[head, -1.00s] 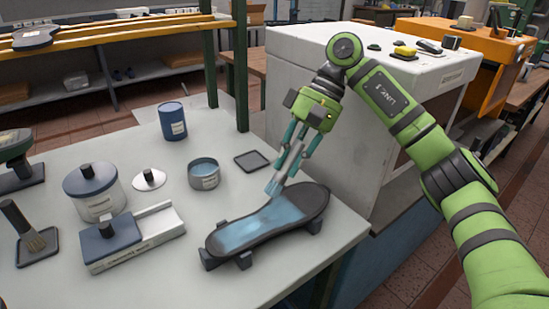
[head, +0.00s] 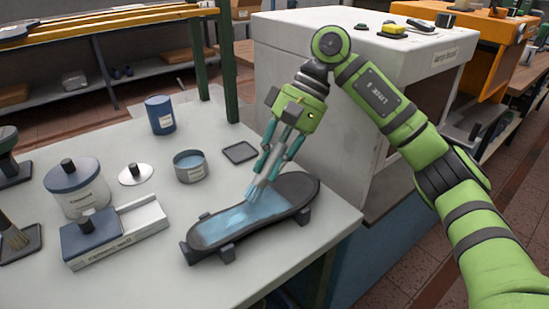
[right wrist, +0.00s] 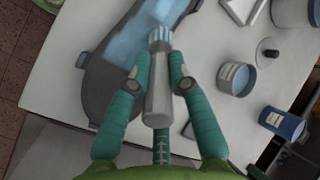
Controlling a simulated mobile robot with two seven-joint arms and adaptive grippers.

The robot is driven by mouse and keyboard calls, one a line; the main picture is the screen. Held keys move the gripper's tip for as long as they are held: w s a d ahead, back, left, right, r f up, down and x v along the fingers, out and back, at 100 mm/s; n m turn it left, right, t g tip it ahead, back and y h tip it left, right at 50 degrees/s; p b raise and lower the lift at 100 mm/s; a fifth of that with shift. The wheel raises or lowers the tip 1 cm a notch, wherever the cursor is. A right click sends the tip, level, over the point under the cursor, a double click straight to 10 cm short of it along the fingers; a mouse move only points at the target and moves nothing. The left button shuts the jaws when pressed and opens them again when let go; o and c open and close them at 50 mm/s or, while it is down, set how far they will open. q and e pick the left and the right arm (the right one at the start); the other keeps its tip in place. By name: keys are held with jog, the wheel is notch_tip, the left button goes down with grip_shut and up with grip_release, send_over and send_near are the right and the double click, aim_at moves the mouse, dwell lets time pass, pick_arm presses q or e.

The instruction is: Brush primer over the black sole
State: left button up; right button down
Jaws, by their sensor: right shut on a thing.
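The black sole (head: 304,188) rests on low dark supports at the table's right side. Light blue primer covers much of its upper face, and the far right end is bare black. My right gripper (head: 269,163) is shut on a brush with a grey handle (right wrist: 157,98) and pale blue bristles (right wrist: 159,36). The brush is tilted, its bristles at the sole's middle, over the primer; I cannot tell whether they touch. The sole also shows in the right wrist view (right wrist: 98,88). An open primer tin (head: 190,167) stands behind the sole. My left gripper is out of view.
A lid (head: 135,174), a blue can (head: 160,114) and a small dark tray (head: 240,152) lie around the tin. A white cabinet (head: 290,75) stands behind the table (head: 300,250).

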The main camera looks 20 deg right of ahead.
aim_at(248, 188)
jog(key=shift+w+a+f, duration=0.1)
jog(key=shift+a+f, duration=0.1)
jog(key=shift+a, duration=0.3)
jog(key=shift+a+f, duration=0.2)
jog(key=shift+a, duration=0.25)
jog(key=shift+s+a+r+b, duration=0.1)
jog(key=shift+s+a+b, duration=0.15)
jog(key=shift+a, duration=0.3)
jog(key=shift+s+a+r+b, duration=0.15)
jog(key=shift+a+b, duration=0.1)
jog(key=shift+a, duration=0.3)
jog(key=shift+a+f, duration=0.15)
jog(key=shift+a, duration=0.15)
jog(key=shift+s+a+b, duration=0.25)
jog(key=shift+s+a, duration=0.15)
jog(key=shift+a, duration=0.7)
jog(key=shift+s+a+b, duration=0.25)
jog(key=shift+s+a, duration=0.1)
jog(key=shift+a, duration=0.75)
jog(key=shift+s+a+b, duration=0.25)
jog(key=shift+s+a, duration=0.15)
jog(key=shift+a, duration=0.7)
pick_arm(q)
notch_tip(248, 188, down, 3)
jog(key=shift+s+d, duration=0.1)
